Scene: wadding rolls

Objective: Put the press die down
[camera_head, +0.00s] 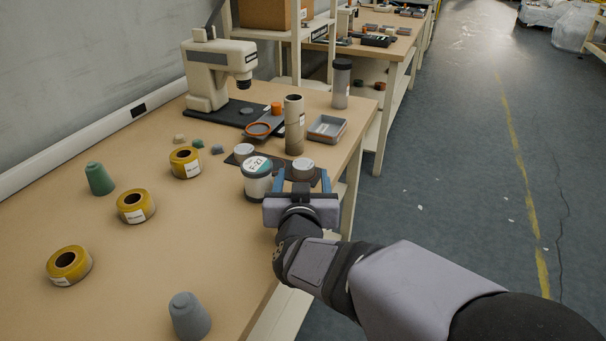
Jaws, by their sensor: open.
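A short grey cylinder with a pale top, apparently the press die (303,165), stands upright on a dark mat near the right edge of the workbench. My gripper (303,178) is open, with its blue fingers to the left and right of this cylinder. I cannot tell whether the fingers touch it; its lower front is partly hidden by my gripper. A similar pale-topped cylinder (244,150) stands on another dark mat to the left.
Behind are a cardboard tube (294,130), a grey tray (326,128) and a beige bench press (207,85). Yellow rolls (136,205) lie left. The front middle of the bench (145,265) is clear.

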